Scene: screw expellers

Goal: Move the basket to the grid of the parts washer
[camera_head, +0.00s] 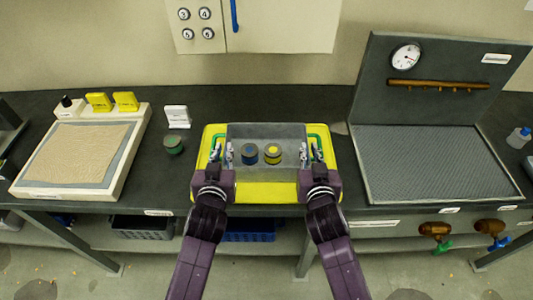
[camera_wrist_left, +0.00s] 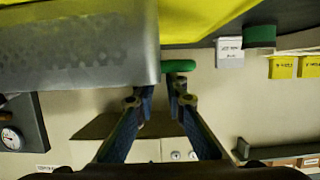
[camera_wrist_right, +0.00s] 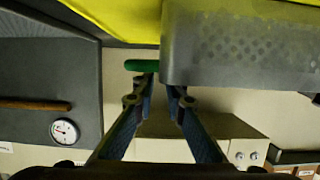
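The grey metal basket (camera_head: 267,133) with green handles stands on a yellow tray (camera_head: 262,193) in the middle of the bench. Two round parts lie in it. My left gripper (camera_head: 223,152) is at its left green handle, also seen in the left wrist view (camera_wrist_left: 178,66). My right gripper (camera_head: 317,152) is at its right handle, also seen in the right wrist view (camera_wrist_right: 141,65). Both grippers show a gap between their fingertips, beside the basket walls. I cannot tell whether they touch the handles. The parts washer's grid (camera_head: 435,160) is at the right.
The washer's upright back panel (camera_head: 450,62) carries a gauge and a brown bar. A pale station with a beige mat (camera_head: 80,153) is at the left. A green-topped part (camera_head: 173,144) and white sign (camera_head: 177,116) stand left of the tray. A bottle (camera_head: 518,137) stands far right.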

